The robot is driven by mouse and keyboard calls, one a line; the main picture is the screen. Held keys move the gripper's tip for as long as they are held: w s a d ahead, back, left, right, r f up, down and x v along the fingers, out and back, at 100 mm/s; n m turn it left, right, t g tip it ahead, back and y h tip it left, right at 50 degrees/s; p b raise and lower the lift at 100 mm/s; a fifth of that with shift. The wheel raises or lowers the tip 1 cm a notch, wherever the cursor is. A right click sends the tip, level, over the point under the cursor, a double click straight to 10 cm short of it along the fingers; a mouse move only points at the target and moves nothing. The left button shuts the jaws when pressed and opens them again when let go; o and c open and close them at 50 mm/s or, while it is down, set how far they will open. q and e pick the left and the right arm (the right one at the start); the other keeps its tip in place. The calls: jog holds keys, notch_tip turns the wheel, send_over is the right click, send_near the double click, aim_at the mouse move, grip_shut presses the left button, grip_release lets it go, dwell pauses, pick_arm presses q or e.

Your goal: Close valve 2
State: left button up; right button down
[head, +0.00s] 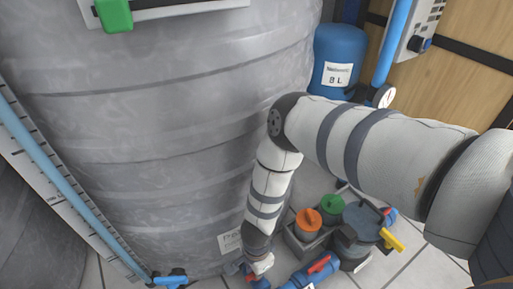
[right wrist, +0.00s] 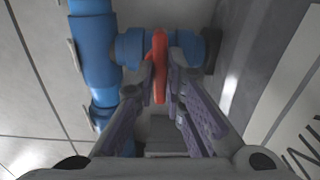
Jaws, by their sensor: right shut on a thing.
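My right gripper (right wrist: 161,72) is shut on a red valve handle (right wrist: 159,48) in the right wrist view, one finger on each side of it. The handle sits on a short blue valve body (right wrist: 130,50) that branches from a thick blue pipe (right wrist: 92,60). In the head view my right gripper (head: 261,266) is low beside the grey tank, and the gripped handle is mostly hidden there. Another red handle (head: 319,264) lies to its right on a blue pipe. I cannot read a valve number. My left gripper is not in view.
The large grey tank (head: 170,120) fills the left and middle. Orange (head: 308,219) and green (head: 332,204) caps and a yellow handle (head: 392,240) stand right of the gripper. A blue 8 L vessel (head: 338,50) stands behind my arm. A blue handle (head: 170,280) is low at left.

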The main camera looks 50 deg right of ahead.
dwell(0.5)
jog(key=c, duration=1.7)
grip_release()
jog(key=shift+o, duration=0.2)
notch_tip(320, 180, up, 12)
jog(key=shift+s, duration=0.1)
